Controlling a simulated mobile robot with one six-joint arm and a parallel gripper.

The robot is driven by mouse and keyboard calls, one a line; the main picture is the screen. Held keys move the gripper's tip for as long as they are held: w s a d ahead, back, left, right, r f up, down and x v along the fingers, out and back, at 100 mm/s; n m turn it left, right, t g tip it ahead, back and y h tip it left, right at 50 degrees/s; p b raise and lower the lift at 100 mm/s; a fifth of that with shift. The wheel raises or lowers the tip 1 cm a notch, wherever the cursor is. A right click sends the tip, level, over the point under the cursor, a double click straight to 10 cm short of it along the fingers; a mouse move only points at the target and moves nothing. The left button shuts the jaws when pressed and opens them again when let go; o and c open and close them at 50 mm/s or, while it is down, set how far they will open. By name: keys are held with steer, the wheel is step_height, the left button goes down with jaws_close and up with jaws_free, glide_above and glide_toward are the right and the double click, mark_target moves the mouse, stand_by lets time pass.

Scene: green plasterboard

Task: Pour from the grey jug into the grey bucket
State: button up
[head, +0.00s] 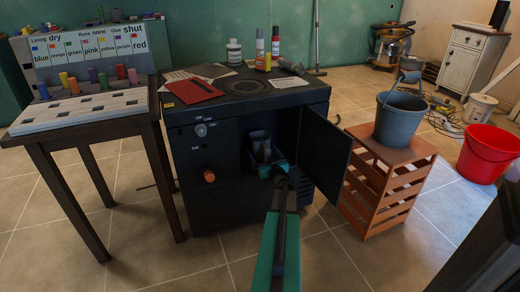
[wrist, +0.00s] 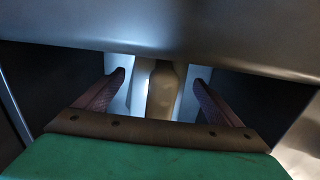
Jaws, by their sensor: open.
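The grey jug (head: 260,144) stands inside the dark cabinet, in the opening behind its swung-out door. My gripper (head: 267,166) reaches into that opening from the front and is right at the jug, partly covering it. In the wrist view my gripper (wrist: 160,80) is open, with one dark red finger on each side. A narrow upright part, seemingly the jug's handle (wrist: 161,92), shows between the fingers, with gaps on both sides. A broad grey surface spans the top of that view. The grey bucket (head: 398,120) stands upright on a wooden crate to the right, its handle raised.
The open cabinet door (head: 326,152) stands just right of my gripper, between it and the slatted crate (head: 385,190). An orange knob (head: 209,175) sticks out of the cabinet front. A red bucket (head: 487,155) stands on the floor at far right. Bottles and cans stand on the cabinet top.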

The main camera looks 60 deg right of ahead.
steer(key=c, duration=1.7)
steer(key=shift+r, duration=0.1)
steer(key=shift+r+p, duration=1.2)
steer(key=shift+r, duration=0.45)
steer(key=shift+s+a+r, duration=0.15)
steer(key=shift+s+r, duration=0.1)
steer(key=s+d+r+p+v, duration=0.1)
steer(key=p+v, duration=0.3)
steer(key=v, duration=1.1)
steer(key=shift+s+d+p, duration=0.15)
steer(key=shift+s+p, duration=0.05)
steer(key=shift+p, duration=0.15)
